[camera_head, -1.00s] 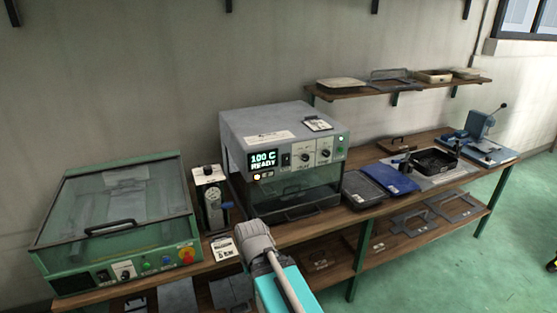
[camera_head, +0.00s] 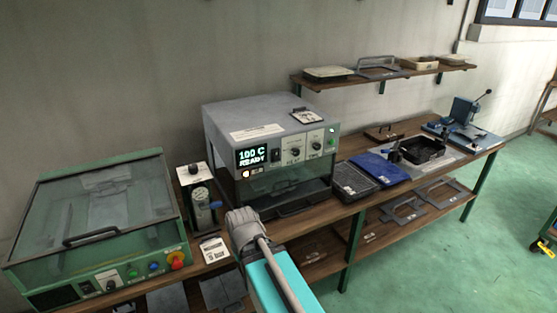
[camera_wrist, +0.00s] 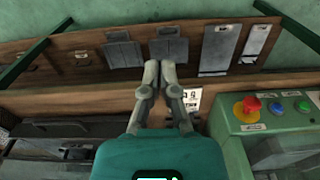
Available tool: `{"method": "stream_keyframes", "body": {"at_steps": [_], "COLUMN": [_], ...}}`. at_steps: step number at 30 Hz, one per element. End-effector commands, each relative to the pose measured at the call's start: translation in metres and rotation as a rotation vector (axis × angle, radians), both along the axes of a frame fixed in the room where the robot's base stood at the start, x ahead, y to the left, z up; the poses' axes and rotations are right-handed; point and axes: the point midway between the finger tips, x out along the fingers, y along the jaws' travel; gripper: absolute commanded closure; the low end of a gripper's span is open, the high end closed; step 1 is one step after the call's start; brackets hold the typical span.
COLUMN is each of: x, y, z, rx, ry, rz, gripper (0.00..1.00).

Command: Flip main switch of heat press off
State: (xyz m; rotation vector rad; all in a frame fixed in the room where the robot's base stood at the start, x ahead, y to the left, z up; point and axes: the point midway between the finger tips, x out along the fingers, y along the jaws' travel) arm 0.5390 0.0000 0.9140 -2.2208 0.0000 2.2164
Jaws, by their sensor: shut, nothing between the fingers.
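The heat press (camera_head: 252,120) is a grey box on the bench in the head view. Its display (camera_head: 257,155) reads "100 C READY" in green. A small black switch (camera_head: 276,157) sits right of the display, beside two knobs (camera_head: 295,152); its position is too small to tell. A green light shows at the panel's right. My gripper (camera_wrist: 159,68) is shut and empty in the wrist view, with fingertips over the bench edge and lower shelf, apart from the press. In the head view my arm stands in front of the bench, and the fingers are not clearly visible.
A green glass-lidded machine (camera_head: 100,262) with a red button stands at the left. A small gauge device (camera_head: 200,205) stands between it and the press. Black and blue trays (camera_head: 380,167) lie right of the press. A wall shelf (camera_head: 370,78) is above. Open floor lies at right.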

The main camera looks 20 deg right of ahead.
Motion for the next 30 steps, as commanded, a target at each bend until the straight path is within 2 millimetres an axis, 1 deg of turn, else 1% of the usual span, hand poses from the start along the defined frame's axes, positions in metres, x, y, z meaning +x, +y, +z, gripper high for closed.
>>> {"method": "stream_keyframes", "body": {"at_steps": [5,8,11,14,19,23,26,27,30], "x": [0.008,0.018,0.032,0.049,0.081,0.102,0.114,0.118,0.124], "y": [-0.003,-0.006,-0.013,-0.023,-0.054,-0.086,-0.117,-0.130,-0.162], "z": [0.006,0.012,0.023,0.039,0.075,0.108,0.135,0.146,0.171], "rx": [0.040,0.092,0.164,0.255,0.430,0.566,0.669,0.710,0.802], "ry": [-0.038,-0.088,-0.158,-0.246,-0.417,-0.550,-0.651,-0.690,-0.780], "rz": [-0.041,-0.102,-0.182,-0.289,-0.513,-0.700,-0.850,-0.910,-1.046], "gripper": [1.00,1.00,1.00,1.00,1.00,1.00,1.00,1.00,1.00]}}
